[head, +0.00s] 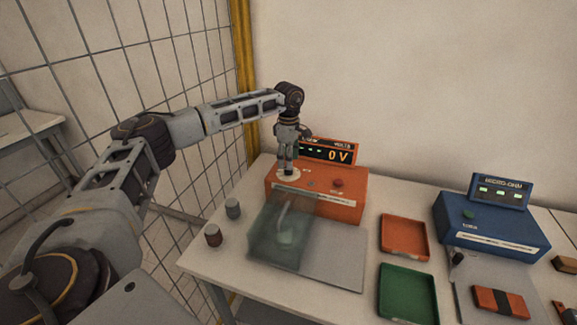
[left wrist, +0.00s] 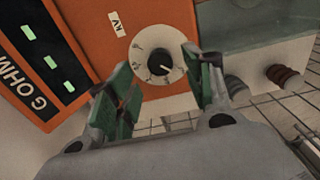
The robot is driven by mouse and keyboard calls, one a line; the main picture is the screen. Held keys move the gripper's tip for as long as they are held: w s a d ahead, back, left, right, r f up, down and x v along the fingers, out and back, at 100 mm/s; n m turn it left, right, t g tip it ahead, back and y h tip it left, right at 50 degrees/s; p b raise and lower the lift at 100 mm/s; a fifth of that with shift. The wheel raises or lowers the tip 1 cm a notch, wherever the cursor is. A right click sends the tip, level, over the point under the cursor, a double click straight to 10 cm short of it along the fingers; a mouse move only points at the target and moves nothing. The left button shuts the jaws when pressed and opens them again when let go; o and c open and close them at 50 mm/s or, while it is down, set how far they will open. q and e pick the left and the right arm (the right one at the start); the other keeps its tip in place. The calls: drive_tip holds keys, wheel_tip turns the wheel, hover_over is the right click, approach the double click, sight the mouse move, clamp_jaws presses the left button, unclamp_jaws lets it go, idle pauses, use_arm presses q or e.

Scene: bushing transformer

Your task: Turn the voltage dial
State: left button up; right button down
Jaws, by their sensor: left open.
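The voltage dial (left wrist: 158,68) is a black knob on a round white marked plate, on the orange instrument (head: 335,203). In the head view the dial plate (head: 288,175) shows partly beneath my left gripper (head: 287,165), which points down at it. In the left wrist view my left gripper (left wrist: 157,62) is open, with a green-padded finger on either side of the dial; I cannot tell whether they touch it. The instrument's display (head: 330,152) reads 0 V. My right gripper is in neither view.
A translucent greenish cover (head: 284,240) stands in front of the orange instrument. Two small terminals (head: 213,235) stand left of it. An orange tray (head: 404,238), a green tray (head: 407,293) and a blue micro-ohm meter (head: 490,228) lie to the right. A mesh fence (head: 100,50) stands at left.

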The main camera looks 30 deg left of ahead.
use_arm(q)
drive_tip(key=shift+f+p, duration=0.3)
drive_tip(key=shift+f, duration=1.7)
drive_tip(key=c, duration=1)
